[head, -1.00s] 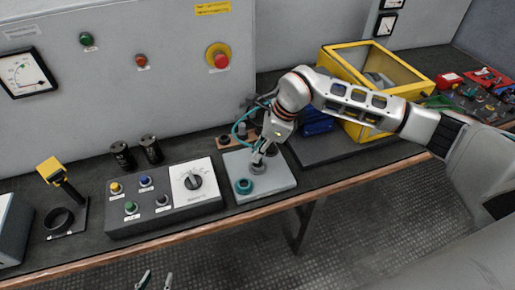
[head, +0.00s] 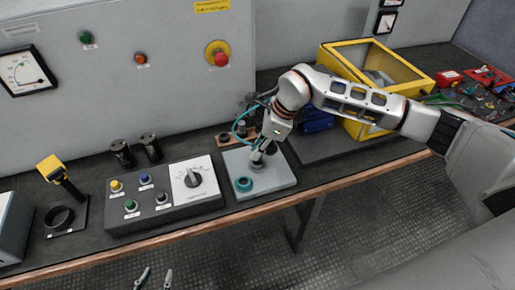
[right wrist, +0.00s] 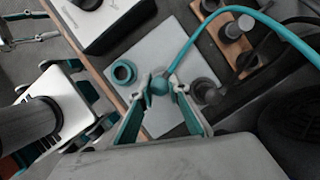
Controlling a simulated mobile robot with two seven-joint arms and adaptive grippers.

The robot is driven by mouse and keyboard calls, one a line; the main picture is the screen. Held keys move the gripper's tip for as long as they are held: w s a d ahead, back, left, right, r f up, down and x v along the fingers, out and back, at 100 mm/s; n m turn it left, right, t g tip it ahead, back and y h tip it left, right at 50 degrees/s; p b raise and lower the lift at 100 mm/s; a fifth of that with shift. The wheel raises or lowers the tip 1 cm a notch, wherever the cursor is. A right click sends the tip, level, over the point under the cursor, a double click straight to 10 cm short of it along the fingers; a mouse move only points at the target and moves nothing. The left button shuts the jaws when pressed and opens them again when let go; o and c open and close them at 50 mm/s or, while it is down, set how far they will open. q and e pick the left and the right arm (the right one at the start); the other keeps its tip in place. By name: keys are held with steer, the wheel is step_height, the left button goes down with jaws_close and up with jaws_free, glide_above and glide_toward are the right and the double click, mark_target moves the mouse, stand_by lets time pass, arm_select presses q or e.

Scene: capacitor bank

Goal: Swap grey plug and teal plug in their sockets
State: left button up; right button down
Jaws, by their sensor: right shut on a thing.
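My right gripper (right wrist: 160,84) is shut on the teal plug (right wrist: 158,86), whose teal cable (right wrist: 201,32) arcs away to the right. In the head view, the right gripper (head: 262,154) is over the middle of the pale socket plate (head: 282,181), at a grey ring (head: 257,167). I cannot tell if the plug touches that ring. The empty teal socket (head: 243,184) is at the plate's front left; it also shows in the right wrist view (right wrist: 123,72). A dark grey round piece (right wrist: 205,90), perhaps the grey plug in a socket, is on the plate's other side. My left gripper (head: 155,278) is open and empty at the bottom edge.
A control box (head: 165,198) with buttons and a knob stands left of the plate. A wooden strip (right wrist: 228,40) with grey posts lies behind it. A yellow-framed bin (head: 345,85) stands at the back right. The bench's front edge (head: 190,224) runs close before the plate.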

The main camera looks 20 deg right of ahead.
steer(key=shift+f+b, duration=0.55)
steer(key=shift+f, duration=0.65)
steer(key=c, duration=1.8)
jaws_free()
steer(key=shift+c, duration=0.2)
steer(key=v, duration=1.2)
